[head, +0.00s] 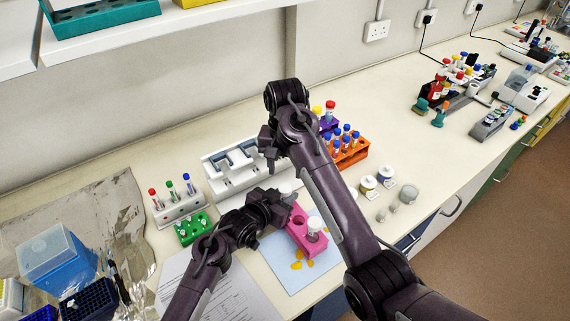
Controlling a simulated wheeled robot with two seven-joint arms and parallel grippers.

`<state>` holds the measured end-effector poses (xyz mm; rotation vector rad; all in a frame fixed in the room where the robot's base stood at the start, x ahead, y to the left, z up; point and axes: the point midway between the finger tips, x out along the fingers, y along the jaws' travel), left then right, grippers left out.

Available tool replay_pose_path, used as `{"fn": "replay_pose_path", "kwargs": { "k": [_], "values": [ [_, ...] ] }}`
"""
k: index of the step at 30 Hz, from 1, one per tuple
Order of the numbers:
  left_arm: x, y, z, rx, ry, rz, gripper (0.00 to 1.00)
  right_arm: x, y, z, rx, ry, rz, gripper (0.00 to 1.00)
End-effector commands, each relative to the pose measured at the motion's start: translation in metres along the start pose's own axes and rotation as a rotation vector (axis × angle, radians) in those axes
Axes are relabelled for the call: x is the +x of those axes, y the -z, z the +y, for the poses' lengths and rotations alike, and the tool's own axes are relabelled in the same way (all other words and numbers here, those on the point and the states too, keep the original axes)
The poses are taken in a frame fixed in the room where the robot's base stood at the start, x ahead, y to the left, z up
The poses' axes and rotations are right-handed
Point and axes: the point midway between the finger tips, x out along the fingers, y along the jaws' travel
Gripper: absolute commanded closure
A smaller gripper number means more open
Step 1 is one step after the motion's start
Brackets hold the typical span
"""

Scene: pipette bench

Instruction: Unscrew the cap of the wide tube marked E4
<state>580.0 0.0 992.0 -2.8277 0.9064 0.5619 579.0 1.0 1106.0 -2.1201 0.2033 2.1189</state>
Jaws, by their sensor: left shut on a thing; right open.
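A pink rack (308,246) stands on a pale blue mat (276,258). One wide tube with a white cap (314,223) stands upright in it, beside an empty hole. My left gripper (287,198) is shut just past the rack's far-left end. A white-capped wide tube (286,184) shows at its fingers, partly hidden by my grippers and arm. The markings are too small to read, so I cannot tell which tube is E4. My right gripper (267,142) is open and empty, higher up, in front of the white pipette stand.
A white stand (222,181) is behind my grippers. An orange rack (351,152) with blue-capped tubes and several small jars (368,184) lie to the right. A small tube rack (178,208) and a green rack (193,229) are left.

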Motion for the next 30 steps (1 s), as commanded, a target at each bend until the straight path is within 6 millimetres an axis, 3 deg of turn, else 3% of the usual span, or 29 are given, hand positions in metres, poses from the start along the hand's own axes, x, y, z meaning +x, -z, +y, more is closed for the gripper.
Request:
{"fn": "replay_pose_path", "kwargs": {
  "k": [10, 22, 30],
  "values": [
    [0.0, 0.0, 0.0, 0.0, 0.0, 0.0, 1.0, 0.051, 0.0, 0.001, 0.002, -0.002, -0.002, 0.52],
    [0.0, 0.0, 0.0, 0.0, 0.0, 0.0, 1.0, 0.061, 0.0, 0.001, 0.003, -0.001, 0.0, 0.52],
    [0.0, 0.0, 0.0, 0.0, 0.0, 0.0, 1.0, 0.061, 0.0, 0.001, 0.004, -0.001, 0.0, 0.85]
  ]
}}
